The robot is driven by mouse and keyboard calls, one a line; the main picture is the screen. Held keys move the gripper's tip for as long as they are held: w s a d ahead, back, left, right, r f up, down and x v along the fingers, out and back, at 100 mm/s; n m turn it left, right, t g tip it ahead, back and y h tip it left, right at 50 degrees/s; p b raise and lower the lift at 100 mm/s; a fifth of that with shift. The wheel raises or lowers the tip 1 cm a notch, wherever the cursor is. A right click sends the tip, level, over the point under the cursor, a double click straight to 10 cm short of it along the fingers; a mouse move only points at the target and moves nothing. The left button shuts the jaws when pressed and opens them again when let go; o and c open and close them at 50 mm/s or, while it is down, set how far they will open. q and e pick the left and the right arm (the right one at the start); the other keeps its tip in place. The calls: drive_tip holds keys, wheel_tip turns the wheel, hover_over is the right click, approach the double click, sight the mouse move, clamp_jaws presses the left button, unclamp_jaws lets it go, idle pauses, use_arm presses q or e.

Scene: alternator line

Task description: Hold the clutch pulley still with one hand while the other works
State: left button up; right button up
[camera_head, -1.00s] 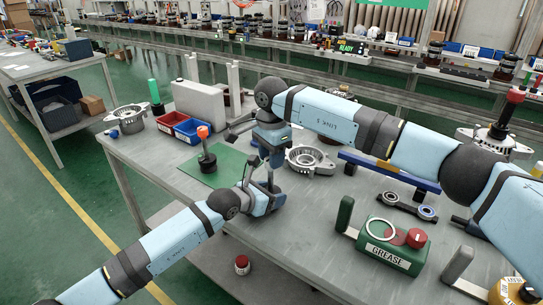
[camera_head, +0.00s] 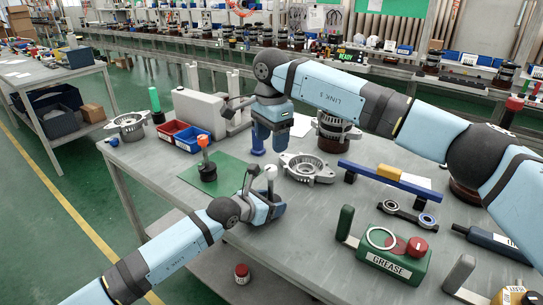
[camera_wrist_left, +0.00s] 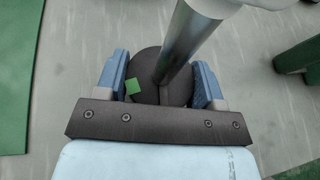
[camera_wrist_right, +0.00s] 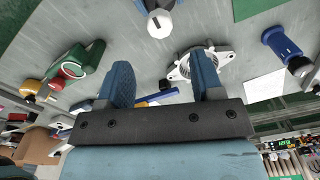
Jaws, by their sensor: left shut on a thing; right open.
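My left gripper (camera_head: 261,186) is low over the table's front part, near the green mat. In the left wrist view it is shut on a dark round disc (camera_wrist_left: 148,68) with a metal shaft and a white top, which I take to be the clutch pulley. The white top (camera_head: 271,172) shows at the gripper in the head view, and also in the right wrist view (camera_wrist_right: 159,23). My right gripper (camera_head: 279,145) is behind and above it, by a grey alternator housing (camera_head: 307,168). Its fingers (camera_wrist_right: 163,80) are apart and empty.
A black disc with an orange-topped post (camera_head: 207,170) stands on the green mat (camera_head: 226,178). A blue upright thing (camera_head: 257,142) stands beside my right gripper. Red (camera_head: 171,128) and blue (camera_head: 188,143) bins are behind left. A green grease box (camera_head: 390,264) is at right.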

wheel_tip(320, 180, up, 4)
drive_tip(key=shift+r, duration=0.1)
idle(1.5)
use_arm(q)
drive_tip(key=o, duration=0.9)
drive_tip(key=shift+o, duration=0.2)
